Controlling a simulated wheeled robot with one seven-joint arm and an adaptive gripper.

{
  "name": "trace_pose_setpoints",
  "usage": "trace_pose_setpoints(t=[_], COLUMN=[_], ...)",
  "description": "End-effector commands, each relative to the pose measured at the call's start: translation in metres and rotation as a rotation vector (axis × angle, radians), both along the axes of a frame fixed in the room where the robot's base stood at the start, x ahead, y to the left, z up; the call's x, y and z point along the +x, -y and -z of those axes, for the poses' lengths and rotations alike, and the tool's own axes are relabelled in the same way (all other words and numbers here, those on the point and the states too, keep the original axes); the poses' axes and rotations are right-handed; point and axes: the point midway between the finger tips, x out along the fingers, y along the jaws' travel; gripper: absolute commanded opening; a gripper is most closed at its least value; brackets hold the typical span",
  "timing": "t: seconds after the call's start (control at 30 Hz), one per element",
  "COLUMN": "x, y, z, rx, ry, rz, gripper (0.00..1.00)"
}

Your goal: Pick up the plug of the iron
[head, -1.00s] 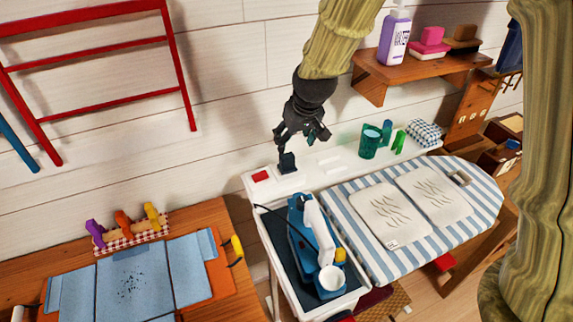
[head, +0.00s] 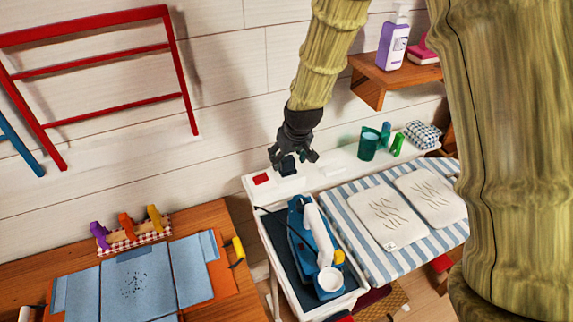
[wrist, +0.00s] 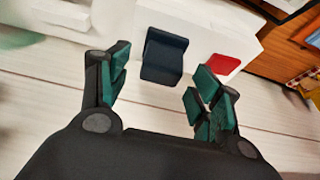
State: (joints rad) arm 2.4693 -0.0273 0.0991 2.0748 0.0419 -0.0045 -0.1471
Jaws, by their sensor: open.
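The plug of the iron (wrist: 164,57) is a dark navy block at the back of the white shelf, near a red square. In the wrist view it lies ahead of and between my open fingers, nearer the left one. It also shows in the head view (head: 287,166), partly covered by my fingers. My gripper (head: 291,160) is open, pointing down around or just above the plug; I see no grip on it. The gripper also shows in the wrist view (wrist: 160,85). The blue and white iron (head: 312,245) rests on the dark pad below, with a dark cord beside it.
A red square (head: 262,179) is left of the plug. A wooden shelf (head: 368,92) with a purple bottle (head: 393,45) is above right.

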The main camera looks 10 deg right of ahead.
Motion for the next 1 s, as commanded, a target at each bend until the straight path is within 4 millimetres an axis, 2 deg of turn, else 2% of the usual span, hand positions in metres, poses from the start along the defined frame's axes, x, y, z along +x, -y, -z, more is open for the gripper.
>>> trace_pose_setpoints(t=[0.2,0.47,0.5,0.57,0.77,1.0], x=[0.0043,0.0051,0.0051,0.0051,0.0051,0.0051], y=[-0.001,-0.0011,-0.0011,-0.0011,-0.001,-0.001], z=[0.0123,0.0137,0.0136,0.0136,0.0136,0.0133], rx=[0.0,0.0,0.0,0.0,0.0,0.0], ry=[-0.001,0.0,0.0,0.0,0.0,0.0], rz=[0.0,-0.001,-0.001,-0.001,-0.001,-0.001], gripper=[0.64,0.64,0.62,0.52,0.15,0.15])
